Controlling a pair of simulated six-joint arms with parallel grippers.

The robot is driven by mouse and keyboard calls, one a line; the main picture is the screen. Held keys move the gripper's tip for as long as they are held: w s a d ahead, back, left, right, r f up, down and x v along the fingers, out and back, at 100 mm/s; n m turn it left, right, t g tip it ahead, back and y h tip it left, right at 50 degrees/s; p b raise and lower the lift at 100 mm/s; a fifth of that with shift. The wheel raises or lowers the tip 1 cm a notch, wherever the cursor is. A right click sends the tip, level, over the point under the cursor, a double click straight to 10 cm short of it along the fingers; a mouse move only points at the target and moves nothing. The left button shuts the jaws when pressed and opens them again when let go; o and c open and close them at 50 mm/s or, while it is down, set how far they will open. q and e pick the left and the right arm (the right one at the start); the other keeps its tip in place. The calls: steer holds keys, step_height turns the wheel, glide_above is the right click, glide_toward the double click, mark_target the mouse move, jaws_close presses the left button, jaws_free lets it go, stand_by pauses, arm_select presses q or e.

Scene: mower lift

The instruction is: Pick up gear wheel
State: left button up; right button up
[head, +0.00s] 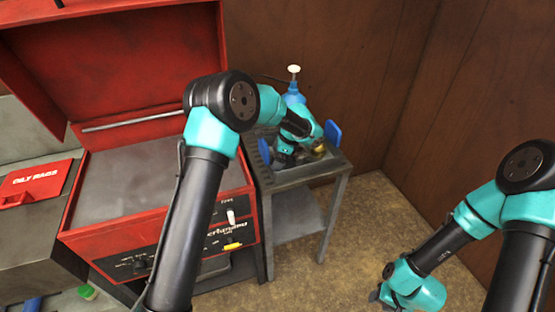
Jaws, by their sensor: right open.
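A small brass-coloured round thing (319,149) sits on the grey cart (310,173), partly hidden by my left wrist. It may be the gear wheel, but it is too small and covered to be sure. My left arm reaches over the cart, and its gripper (284,160) is low at the cart top, mostly hidden behind the wrist. I cannot tell whether it is open or touching anything. My right gripper (378,294) is open and points down over the floor at the lower right, well away from the cart. I see nothing in it.
A blue bottle with a white top (293,88) stands at the back of the cart. Blue parts (333,133) flank it. Left of the cart is a red machine (150,165) with a raised lid (120,60). A red oily-rags box (38,185) is far left. Floor right of the cart is clear.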

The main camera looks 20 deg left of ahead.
arm_select(q)
steer(key=c, duration=1.2)
steer(key=shift+r, duration=0.2)
step_height(320, 180, up, 18)
steer(key=shift+f, duration=0.1)
stand_by(0.5)
